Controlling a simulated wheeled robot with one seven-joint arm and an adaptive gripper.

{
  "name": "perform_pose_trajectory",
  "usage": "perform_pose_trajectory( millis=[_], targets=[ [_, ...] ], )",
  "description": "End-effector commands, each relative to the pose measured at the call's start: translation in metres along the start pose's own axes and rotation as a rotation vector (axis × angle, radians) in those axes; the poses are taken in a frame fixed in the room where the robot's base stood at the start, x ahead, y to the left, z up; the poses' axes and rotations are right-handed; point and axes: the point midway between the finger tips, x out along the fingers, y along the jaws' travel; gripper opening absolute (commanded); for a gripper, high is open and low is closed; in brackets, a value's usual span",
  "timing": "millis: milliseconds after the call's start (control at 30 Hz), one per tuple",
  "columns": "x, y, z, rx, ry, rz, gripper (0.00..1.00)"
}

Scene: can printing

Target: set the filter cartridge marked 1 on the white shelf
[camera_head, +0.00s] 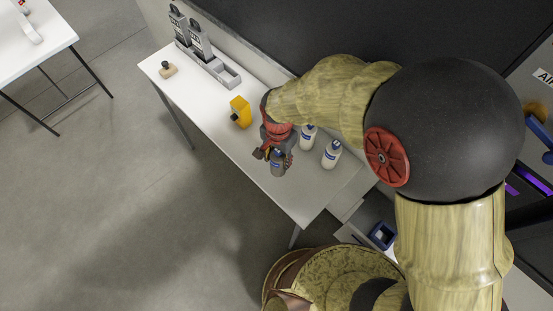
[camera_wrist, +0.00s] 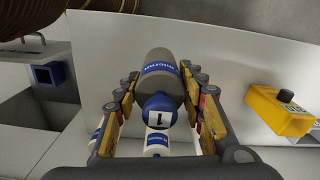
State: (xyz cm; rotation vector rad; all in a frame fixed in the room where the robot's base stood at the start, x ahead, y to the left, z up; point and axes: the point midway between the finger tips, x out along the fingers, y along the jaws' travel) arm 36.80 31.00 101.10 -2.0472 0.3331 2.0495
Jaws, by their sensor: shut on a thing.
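The filter cartridge (camera_wrist: 158,70) is a grey cylinder with a blue band and a blue end cap marked 1. In the wrist view it lies between the two fingers of my gripper (camera_wrist: 160,92), which is shut on it. In the head view the grey cartridge (camera_head: 278,164) hangs below my gripper (camera_head: 273,152), near the front edge of the long white shelf (camera_head: 205,105). I cannot tell whether its base touches the surface.
Two white bottles (camera_head: 307,137) (camera_head: 331,154) stand close to the right of my gripper. A yellow box (camera_head: 240,112) with a black knob is to the left. A grey rack (camera_head: 222,73) and a small knobbed block (camera_head: 167,70) are farther left. The surface between is clear.

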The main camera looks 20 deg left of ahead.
Motion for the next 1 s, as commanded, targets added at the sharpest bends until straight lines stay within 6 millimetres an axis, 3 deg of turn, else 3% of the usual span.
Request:
perform_pose_trajectory(
  millis=[267, 500, 900, 933, 1000],
  targets=[
    [0.017, -0.011, -0.008, 0.0, 0.0, 0.001, 0.1],
    [0.047, -0.012, -0.009, 0.0, 0.0, 0.001, 0.1],
    [0.052, -0.012, -0.009, 0.0, 0.0, -0.001, 0.1],
    [0.052, -0.012, -0.009, 0.0, 0.0, -0.001, 0.41],
    [0.051, -0.012, -0.009, 0.0, 0.0, 0.0, 0.45]
  ],
)
